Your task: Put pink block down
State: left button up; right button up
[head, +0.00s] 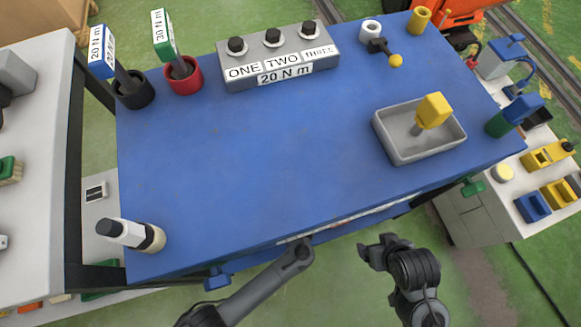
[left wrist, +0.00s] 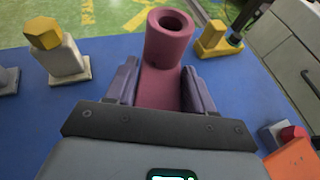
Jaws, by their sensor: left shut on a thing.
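The pink block (left wrist: 168,48) is an upright, tube-like piece with a round hole in its top. My left gripper (left wrist: 160,88) is shut on it, with one purple-grey finger on each side, in the left wrist view. The lower end of the block is hidden by the gripper body, so I cannot tell whether it touches the blue surface (left wrist: 85,92). The head view shows neither the pink block nor my left gripper's fingers. At the bottom right of the head view is a dark end part of my right arm, in front of the blue table (head: 270,150); its jaws are unclear.
In the left wrist view, a yellow hexagonal piece on a pale base (left wrist: 65,65) stands left and a yellow piece (left wrist: 215,40) right. In the head view, a grey tray (head: 397,150) holds a yellow-topped piece. A grey labelled box (head: 290,58) stands behind. The table's middle is clear.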

pick_arm(q)
jog(key=w+a+f+b, duration=0.1)
jog(key=w, duration=0.1)
jog(key=w+a+f+b, duration=0.3)
jog(key=w, duration=0.1)
jog(key=shift+w+a+f+b, duration=0.1)
jog(key=shift+a+f+b, duration=0.2)
jog(key=shift+f, duration=0.1)
jog(key=shift+w+a+f, duration=0.1)
jog(key=shift+w+a, duration=0.05)
jog(key=shift+w, duration=0.2)
notch_tip(320, 180, down, 4)
jog(key=b, duration=0.4)
jog(key=shift+f, duration=0.15)
jog(key=o, duration=1.3)
